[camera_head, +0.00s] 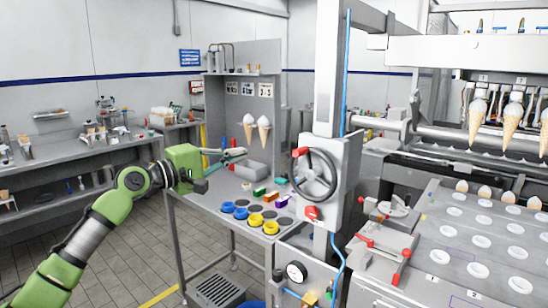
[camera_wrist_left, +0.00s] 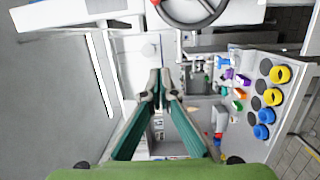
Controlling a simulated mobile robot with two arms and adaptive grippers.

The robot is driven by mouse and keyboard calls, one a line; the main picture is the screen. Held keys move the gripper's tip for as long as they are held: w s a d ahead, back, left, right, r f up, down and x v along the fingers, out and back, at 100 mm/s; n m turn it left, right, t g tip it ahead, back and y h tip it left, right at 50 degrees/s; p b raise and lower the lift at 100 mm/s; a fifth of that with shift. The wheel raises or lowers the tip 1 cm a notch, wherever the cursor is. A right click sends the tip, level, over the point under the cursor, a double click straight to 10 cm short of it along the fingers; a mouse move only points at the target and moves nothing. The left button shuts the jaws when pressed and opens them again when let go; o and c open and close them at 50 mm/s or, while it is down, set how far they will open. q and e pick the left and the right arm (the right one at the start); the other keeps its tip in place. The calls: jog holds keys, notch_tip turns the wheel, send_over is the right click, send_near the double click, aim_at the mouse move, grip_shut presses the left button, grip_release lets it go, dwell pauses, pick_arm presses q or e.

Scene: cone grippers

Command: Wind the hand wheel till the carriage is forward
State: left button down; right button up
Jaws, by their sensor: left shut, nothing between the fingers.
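The hand wheel (camera_head: 334,182) is a dark ring with spokes on the front of a pale machine column. A red knob (camera_head: 300,152) sits at its upper left rim. In the left wrist view part of the wheel's rim (camera_wrist_left: 192,23) shows at the top edge. My left gripper (camera_head: 243,153) is shut and empty, to the left of the wheel and apart from it. Its green fingers meet in the left wrist view (camera_wrist_left: 160,76). The likely carriage (camera_head: 505,52), a pale head holding several cones, is at the upper right; its travel position is unclear. My right gripper is out of view.
A red lever (camera_head: 311,213) is below the wheel. A grey work table (camera_head: 205,197) holds yellow and blue rings and coloured blocks. A perforated cone plate (camera_head: 455,255) and red-handled clamps (camera_head: 388,250) are at the right. The floor at the left is open.

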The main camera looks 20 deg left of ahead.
pick_arm(q)
jog(key=w+d+g+h+p, duration=0.1)
jog(key=w+d+p, duration=0.4)
jog(key=d, duration=0.6)
jog(key=shift+w+p, duration=0.4)
jog(key=shift+p, duration=0.15)
jog(key=shift+s+d+r, duration=0.1)
jog(key=shift+d+r, duration=0.05)
jog(key=shift+r, duration=0.05)
jog(key=shift+d+r+m+p, duration=0.1)
jog(key=shift+d+m+p, duration=0.05)
jog(key=shift+m+p, duration=0.2)
jog(key=shift+d+r+m+p, duration=0.1)
jog(key=shift+d+m+p, duration=0.1)
jog(key=shift+m+p, duration=0.2)
jog(key=shift+s+d+r+m+p, duration=0.15)
jog(key=shift+d+m+p, duration=0.1)
jog(key=shift+m+p, duration=0.15)
